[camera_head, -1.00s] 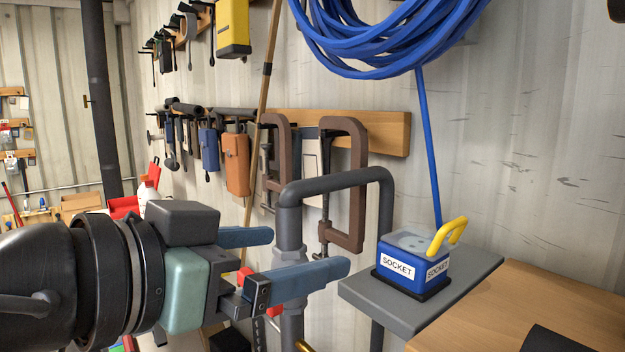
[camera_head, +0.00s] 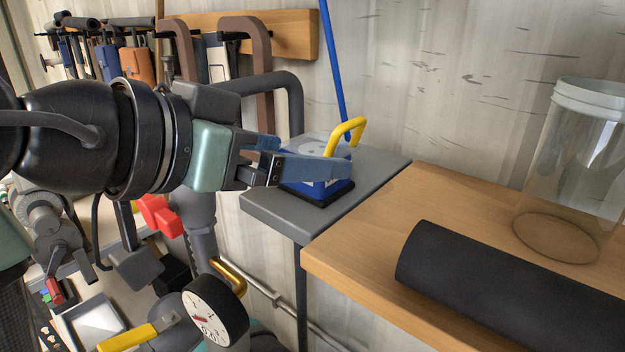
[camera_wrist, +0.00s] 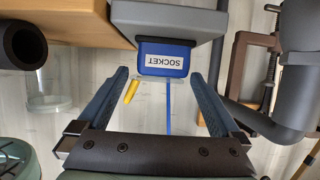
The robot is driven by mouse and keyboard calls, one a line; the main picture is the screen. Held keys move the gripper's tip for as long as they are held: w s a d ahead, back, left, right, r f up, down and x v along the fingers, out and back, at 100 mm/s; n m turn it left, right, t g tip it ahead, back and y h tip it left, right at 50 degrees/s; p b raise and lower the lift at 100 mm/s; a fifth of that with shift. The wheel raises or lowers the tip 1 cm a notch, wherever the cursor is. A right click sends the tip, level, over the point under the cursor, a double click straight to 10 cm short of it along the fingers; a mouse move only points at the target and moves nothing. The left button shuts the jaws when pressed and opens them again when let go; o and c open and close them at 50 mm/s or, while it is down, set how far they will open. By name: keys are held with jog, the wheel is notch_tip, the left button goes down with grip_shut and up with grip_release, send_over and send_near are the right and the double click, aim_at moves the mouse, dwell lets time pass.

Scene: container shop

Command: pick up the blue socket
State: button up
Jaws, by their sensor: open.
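The blue socket (camera_head: 315,188) is a small box with a yellow handle and a black base. It stands upright on a grey shelf (camera_head: 272,208) against the wall. In the wrist view the blue socket (camera_wrist: 163,60), with its white SOCKET label, shows beyond and between my two fingers. My gripper (camera_head: 312,160) is open, its blue fingers pointing right at the socket. In the head view the near finger covers part of the socket. In the wrist view my gripper (camera_wrist: 165,82) looks empty. I cannot tell whether a finger touches the socket.
A wooden table (camera_head: 400,205) adjoins the shelf on the right, with a black roll (camera_head: 500,290) and a clear jar (camera_head: 570,180) on it. A grey bent pipe (camera_head: 285,85) rises behind my gripper. A pressure gauge (camera_head: 213,310) is below.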

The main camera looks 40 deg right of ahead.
aim_at(299, 150)
jog(key=x, duration=0.4)
jog(key=shift+d+b, duration=0.25)
jog(key=shift+b, duration=0.15)
jog(key=shift+a, duration=0.25)
jog(key=c, duration=0.4)
grip_shut()
jog(key=shift+d+r, duration=0.1)
jog(key=shift+r, duration=0.05)
